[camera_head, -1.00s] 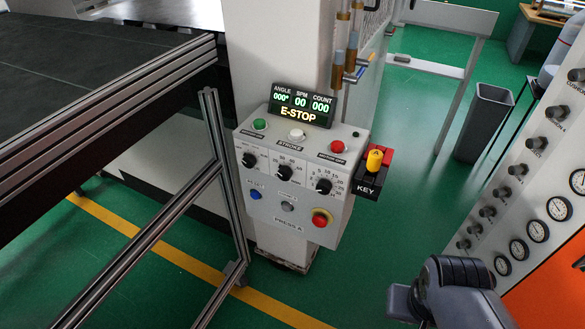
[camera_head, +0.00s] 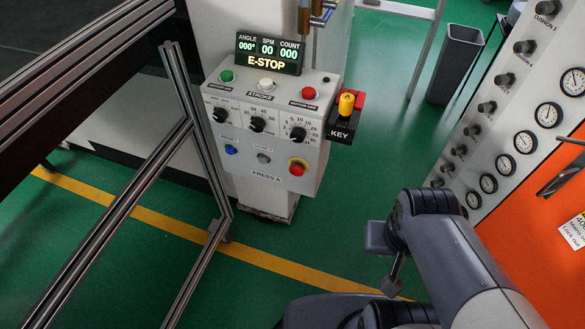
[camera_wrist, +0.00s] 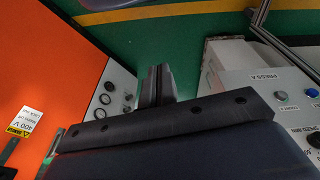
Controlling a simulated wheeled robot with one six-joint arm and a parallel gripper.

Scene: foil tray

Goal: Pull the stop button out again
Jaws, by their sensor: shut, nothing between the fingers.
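The stop button (camera_head: 297,168) is a red knob on a yellow collar at the lower right of the grey press control box (camera_head: 262,185). Whether it is pressed in or out cannot be told from its shape. The display (camera_head: 269,53) above the box reads E-STOP in yellow. My gripper (camera_wrist: 157,82) shows in the wrist view, its dark fingers shut and empty, left of the control box (camera_wrist: 232,80) and apart from it. The stop button does not show in the wrist view. In the head view my arm is at the lower right, away from the button.
A yellow-and-red key switch (camera_head: 346,104) juts from the box's right side. A metal frame (camera_head: 190,130) stands to its left. An orange cabinet (camera_head: 535,200) with gauges is at the right. A grey bin (camera_head: 455,65) stands behind. Green floor lies between box and cabinet.

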